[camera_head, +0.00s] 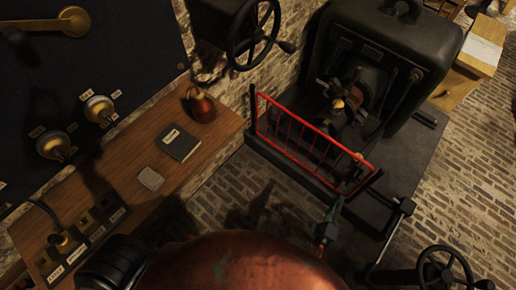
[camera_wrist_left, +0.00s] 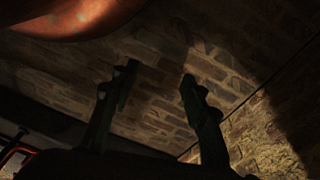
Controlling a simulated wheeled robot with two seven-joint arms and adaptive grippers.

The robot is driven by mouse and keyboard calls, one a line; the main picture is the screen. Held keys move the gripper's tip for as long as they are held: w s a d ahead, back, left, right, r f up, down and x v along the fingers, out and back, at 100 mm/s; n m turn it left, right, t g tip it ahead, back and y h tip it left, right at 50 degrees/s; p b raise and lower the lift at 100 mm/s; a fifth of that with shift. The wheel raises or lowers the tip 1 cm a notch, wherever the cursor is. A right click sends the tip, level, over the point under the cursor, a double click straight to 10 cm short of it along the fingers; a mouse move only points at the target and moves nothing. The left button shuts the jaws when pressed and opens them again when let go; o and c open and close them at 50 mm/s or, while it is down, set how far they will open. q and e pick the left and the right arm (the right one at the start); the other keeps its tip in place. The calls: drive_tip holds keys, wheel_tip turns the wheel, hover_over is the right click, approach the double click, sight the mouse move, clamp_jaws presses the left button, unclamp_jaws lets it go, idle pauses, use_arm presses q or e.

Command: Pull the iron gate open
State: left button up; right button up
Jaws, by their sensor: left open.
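The iron gate (camera_head: 312,142) is a low red railing with thin upright bars. In the head view it stands in front of the dark machine, running from upper left to lower right. It appears closed across the machine's front. My right gripper (camera_head: 335,208) is below the gate's right end, apart from it in the picture; its fingers are too small to tell open from shut. My left gripper (camera_wrist_left: 160,78) shows in the left wrist view with its two fingers apart and nothing between them, in front of brick. It cannot be made out in the head view.
The dark machine (camera_head: 385,55) stands behind the gate on a dark base. A handwheel (camera_head: 253,35) is above left, another (camera_head: 444,270) at lower right. Brick floor (camera_head: 235,190) lies between.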

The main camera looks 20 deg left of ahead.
sight(349, 182)
drive_tip(key=w+m+h+b, duration=0.2)
drive_tip(key=w+m+b, duration=0.1)
drive_tip(key=m, duration=0.3)
drive_tip(key=w+d+m+g+h+b, duration=0.1)
drive_tip(key=w+m+h+b, duration=0.1)
drive_tip(key=w+m+b, duration=0.2)
drive_tip(key=w+d+m+h+b, duration=0.1)
drive_tip(key=w+m+h+b, duration=0.2)
drive_tip(key=m+b, duration=0.3)
drive_tip(key=shift+w+r+m, duration=0.2)
drive_tip(key=shift+w+m, duration=0.05)
drive_tip(key=shift+m, duration=0.45)
drive_tip(key=shift+w+r+m, duration=0.2)
drive_tip(key=shift+w+m, duration=0.05)
drive_tip(key=shift+m, duration=0.45)
use_arm(q)
drive_tip(key=w+d+t+h, duration=0.1)
drive_tip(key=w+d, duration=0.3)
drive_tip(key=w, duration=0.1)
drive_tip(key=shift+w+d+r+t+h, duration=0.15)
drive_tip(key=shift+d+r+t+h, duration=0.05)
drive_tip(key=shift+r+t+h, duration=0.1)
use_arm(e)
drive_tip(key=shift+w+d+r, duration=0.1)
drive_tip(key=shift+w+d, duration=0.2)
drive_tip(key=shift+w, duration=0.25)
drive_tip(key=shift+c, duration=0.5)
clamp_jaws()
